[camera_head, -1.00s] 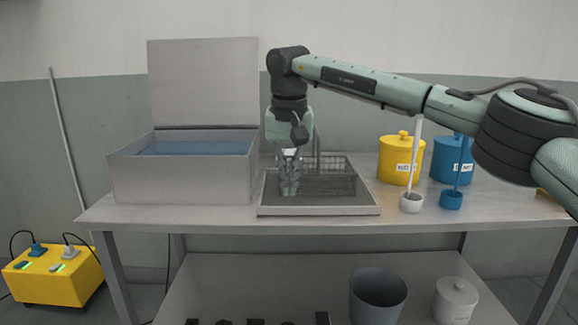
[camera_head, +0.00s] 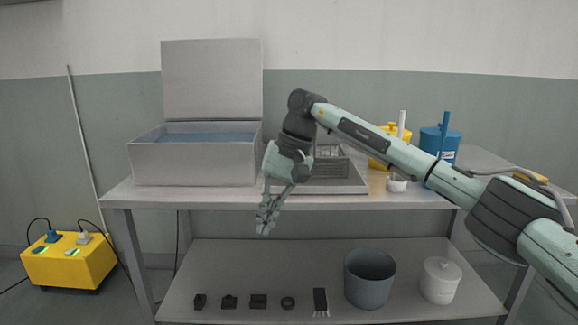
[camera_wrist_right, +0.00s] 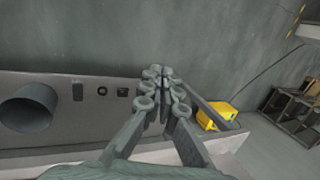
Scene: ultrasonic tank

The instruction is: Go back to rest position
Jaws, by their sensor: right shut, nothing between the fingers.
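My right gripper (camera_head: 266,222) is shut and empty. In the head view it hangs in front of the table's front edge, below the tabletop, with its fingers pointing down. Its closed fingers also show in the right wrist view (camera_wrist_right: 163,85). The ultrasonic tank (camera_head: 190,164) stands on the left of the tabletop with its lid (camera_head: 212,80) up and blue liquid inside. A wire basket (camera_head: 330,166) sits on a tray (camera_head: 340,187) right of the tank, partly hidden behind my right arm. My left gripper is not in view.
The table (camera_head: 220,199) has a lower shelf (camera_head: 230,262) holding a grey bin (camera_head: 369,278), a white lidded jar (camera_head: 440,280) and several small dark items. Yellow (camera_head: 391,130) and blue (camera_head: 446,143) containers stand at the right. A yellow power box (camera_head: 70,262) is on the floor at left.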

